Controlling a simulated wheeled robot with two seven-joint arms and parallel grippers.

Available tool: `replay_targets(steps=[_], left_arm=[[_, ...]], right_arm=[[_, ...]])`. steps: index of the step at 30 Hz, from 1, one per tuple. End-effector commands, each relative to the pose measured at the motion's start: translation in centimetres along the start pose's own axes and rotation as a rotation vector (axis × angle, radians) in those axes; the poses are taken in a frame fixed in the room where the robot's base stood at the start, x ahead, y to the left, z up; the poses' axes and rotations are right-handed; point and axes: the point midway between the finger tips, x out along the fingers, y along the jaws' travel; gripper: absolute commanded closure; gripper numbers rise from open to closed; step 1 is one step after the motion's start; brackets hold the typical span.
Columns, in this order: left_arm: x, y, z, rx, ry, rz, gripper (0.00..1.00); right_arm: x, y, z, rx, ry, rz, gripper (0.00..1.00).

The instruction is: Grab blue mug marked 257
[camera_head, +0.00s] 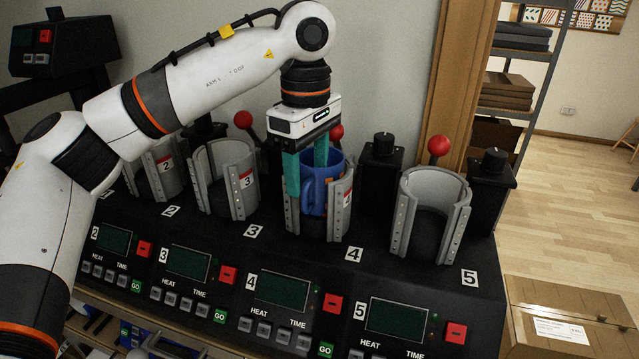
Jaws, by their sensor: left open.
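A blue mug (317,192) stands in the grey press holder (343,200) of station 4, its handle toward the front opening. I cannot read a number on it. My left gripper (307,185) reaches down from above with teal fingers, open at the mug. One finger is at the mug's left front side by the handle, and the other is partly hidden by the mug's rim. I cannot tell whether the fingers touch the mug. My right gripper is not in view.
Empty-looking holders stand at station 5 (432,205) and station 3 (223,170). Red-knobbed levers (439,146) and black posts (381,160) rise behind. Control panels (282,290) line the front. A cardboard box (570,310) is at lower right.

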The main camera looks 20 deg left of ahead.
Motion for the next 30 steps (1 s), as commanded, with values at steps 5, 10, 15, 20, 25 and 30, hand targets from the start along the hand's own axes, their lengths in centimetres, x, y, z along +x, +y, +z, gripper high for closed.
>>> replay_targets(steps=[5,10,15,20,25,30], left_arm=[[2.6,0.1,0.0,0.0,0.0,0.005,0.42],[4.9,0.1,0.0,0.001,0.001,0.003,0.42],[5.7,0.0,0.0,0.0,0.0,0.001,0.42],[5.7,0.0,0.0,0.0,0.0,0.001,0.45],[5.7,0.0,0.0,0.001,0.001,0.001,0.73],[5.7,0.0,0.0,0.001,0.001,0.001,1.0]], right_arm=[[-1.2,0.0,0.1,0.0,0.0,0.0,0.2],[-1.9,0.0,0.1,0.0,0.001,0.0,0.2],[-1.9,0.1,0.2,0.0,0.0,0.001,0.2],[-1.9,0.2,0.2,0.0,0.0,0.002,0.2],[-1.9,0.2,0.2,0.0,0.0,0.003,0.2],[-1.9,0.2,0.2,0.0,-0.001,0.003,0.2]])
